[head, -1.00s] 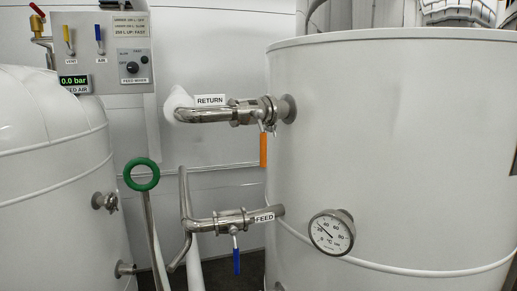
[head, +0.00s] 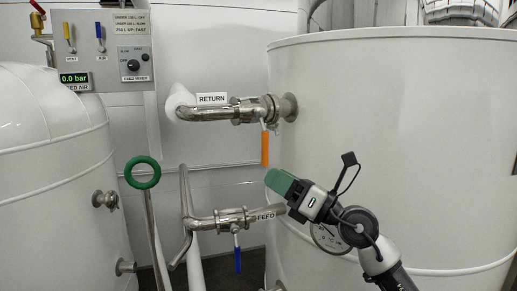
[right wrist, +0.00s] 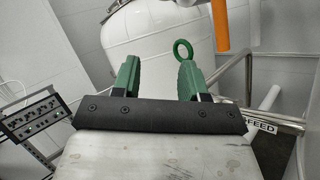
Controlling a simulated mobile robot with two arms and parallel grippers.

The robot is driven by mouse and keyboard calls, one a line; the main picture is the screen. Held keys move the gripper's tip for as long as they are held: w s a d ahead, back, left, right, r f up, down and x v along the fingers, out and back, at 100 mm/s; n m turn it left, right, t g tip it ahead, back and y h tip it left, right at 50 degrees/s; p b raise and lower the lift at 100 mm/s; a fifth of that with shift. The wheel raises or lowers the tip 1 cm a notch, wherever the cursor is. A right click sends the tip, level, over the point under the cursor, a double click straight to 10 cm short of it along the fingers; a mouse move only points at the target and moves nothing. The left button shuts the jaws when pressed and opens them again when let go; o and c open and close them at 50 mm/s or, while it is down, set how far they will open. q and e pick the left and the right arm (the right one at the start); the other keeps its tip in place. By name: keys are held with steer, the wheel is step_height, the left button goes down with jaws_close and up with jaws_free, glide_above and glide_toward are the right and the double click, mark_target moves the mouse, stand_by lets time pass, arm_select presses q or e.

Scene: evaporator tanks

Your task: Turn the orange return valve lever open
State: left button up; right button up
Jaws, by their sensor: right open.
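The orange return valve lever (head: 265,149) hangs straight down from the valve on the RETURN pipe (head: 208,113), left of the large white tank. The lever also shows at the top of the right wrist view (right wrist: 220,25), ahead of my fingers and right of the gap between them. My right gripper (head: 276,180) has green fingertips and is just below and right of the lever's lower end in the head view, apart from it. In the right wrist view its two green fingers (right wrist: 158,75) are spread with nothing between them. My left gripper is out of view.
The FEED pipe (head: 250,216) with a blue lever (head: 238,260) runs below. The white tank (head: 400,130) is close on the right; its dial gauge (head: 325,238) is partly hidden by my arm. A green ring handle (head: 142,172) stands at left, near a control panel (head: 105,62).

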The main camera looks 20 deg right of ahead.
steer(key=w+d+r+n+h, duration=0.3)
steer(key=w+d+h, duration=0.1)
steer(key=d+h, duration=0.1)
steer(key=p+x, duration=0.5)
steer(key=x, duration=0.5)
steer(key=shift+f+g, duration=0.3)
steer(key=shift+g, duration=0.1)
steer(key=shift+w, duration=0.15)
jaws_close()
